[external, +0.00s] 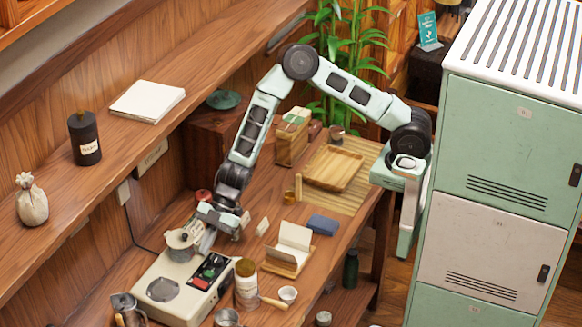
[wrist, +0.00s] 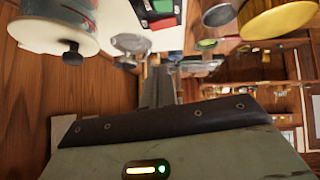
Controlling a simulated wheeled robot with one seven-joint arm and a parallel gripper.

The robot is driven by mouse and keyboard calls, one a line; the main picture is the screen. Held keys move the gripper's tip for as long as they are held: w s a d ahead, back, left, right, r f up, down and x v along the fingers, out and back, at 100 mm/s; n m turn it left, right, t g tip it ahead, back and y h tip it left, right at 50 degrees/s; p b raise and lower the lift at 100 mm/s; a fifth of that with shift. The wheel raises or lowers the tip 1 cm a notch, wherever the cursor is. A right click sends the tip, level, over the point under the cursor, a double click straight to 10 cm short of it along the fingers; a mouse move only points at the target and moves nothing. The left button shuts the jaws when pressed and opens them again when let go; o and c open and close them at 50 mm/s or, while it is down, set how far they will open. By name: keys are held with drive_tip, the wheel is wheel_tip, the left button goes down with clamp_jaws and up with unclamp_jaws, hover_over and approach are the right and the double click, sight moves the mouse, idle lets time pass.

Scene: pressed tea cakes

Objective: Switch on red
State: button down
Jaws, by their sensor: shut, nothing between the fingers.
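A pale machine (external: 170,290) stands on the bench with a dark control panel (external: 211,268) on its top right. A small red switch (external: 200,283) shows on the panel. In the wrist view the red switch (wrist: 164,23) sits beside a green one (wrist: 163,7) near the top edge. My gripper (external: 206,248) is shut and empty, pointing down close to the panel's back edge. In the wrist view its fingers (wrist: 160,85) appear apart from the red switch. I cannot tell whether the switch is pressed or lit.
A jar (external: 246,285) stands right of the machine. A wooden stand with a white card (external: 294,240) and a blue block (external: 323,225) lie farther right.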

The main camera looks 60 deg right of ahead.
sight(195, 282)
drive_tip(key=x, duration=0.5)
drive_tip(key=shift+f+p, duration=0.25)
drive_tip(key=shift+p, duration=0.15)
drive_tip(key=shift+w+d+f, duration=0.1)
drive_tip(key=shift+w+f, duration=0.1)
drive_tip(key=shift+f, duration=0.85)
drive_tip(key=shift+w+f+p, duration=0.1)
drive_tip(key=shift+f+p, duration=0.25)
drive_tip(key=shift+f, duration=0.35)
drive_tip(key=shift+w+f, duration=0.1)
drive_tip(key=shift+f, duration=0.15)
drive_tip(key=shift+f+b, duration=0.1)
drive_tip(key=shift+b, duration=0.2)
